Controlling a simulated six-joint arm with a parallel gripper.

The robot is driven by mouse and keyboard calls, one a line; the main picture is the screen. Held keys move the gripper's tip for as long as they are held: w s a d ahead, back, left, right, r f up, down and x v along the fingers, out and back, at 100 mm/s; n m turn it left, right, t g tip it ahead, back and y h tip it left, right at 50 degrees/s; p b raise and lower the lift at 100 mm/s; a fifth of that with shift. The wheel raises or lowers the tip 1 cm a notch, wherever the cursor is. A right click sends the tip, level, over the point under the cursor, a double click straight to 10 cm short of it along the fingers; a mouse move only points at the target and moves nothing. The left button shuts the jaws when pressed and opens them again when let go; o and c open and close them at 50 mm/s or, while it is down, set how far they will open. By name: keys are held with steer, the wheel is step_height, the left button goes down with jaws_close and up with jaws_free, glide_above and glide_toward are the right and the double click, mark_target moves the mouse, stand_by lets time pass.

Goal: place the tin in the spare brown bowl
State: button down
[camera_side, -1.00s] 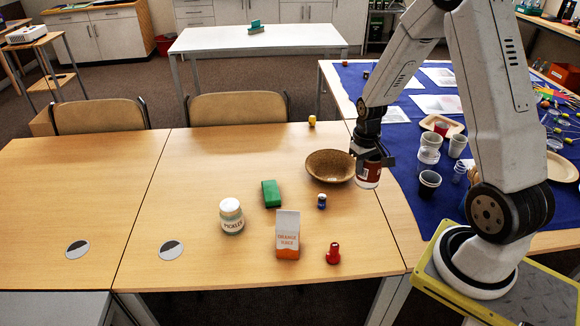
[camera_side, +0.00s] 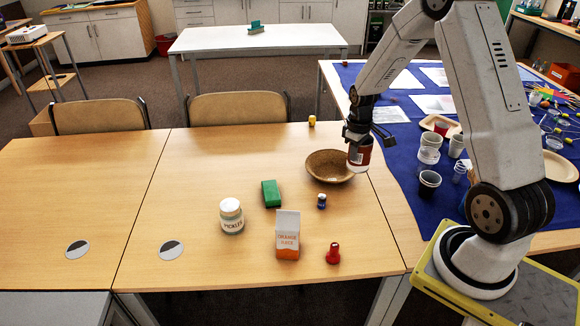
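The tin (camera_side: 359,157) is red and white, and it is held upright in my gripper (camera_side: 357,138). My gripper is shut around its upper part. The brown bowl (camera_side: 322,169) stands on the wooden table, and its inside looks empty where I can see it. The tin overlaps the bowl's right rim in the picture. I cannot tell whether the tin is above the bowl or in front of it, or whether they touch.
Near the bowl stand a small blue figure (camera_side: 321,201), a green block (camera_side: 271,193), a pickles jar (camera_side: 231,215), an orange juice carton (camera_side: 288,234) and a red peg-like piece (camera_side: 333,253). A yellow figure (camera_side: 312,120) stands behind. The table's left part is clear.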

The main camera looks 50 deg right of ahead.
steer(key=w+d+f, duration=0.5)
steer(key=w+f, duration=0.3)
steer(key=w, duration=0.3)
steer(key=shift+d+f, duration=0.15)
steer(key=shift+f, duration=0.2)
steer(key=shift+f, duration=0.1)
steer(key=shift+w+d+f, duration=0.1)
steer(key=shift+w+f, duration=0.1)
steer(key=shift+f, duration=1.55)
steer(key=shift+f, duration=0.55)
steer(key=c, duration=0.8)
jaws_free()
steer(key=shift+r, duration=0.1)
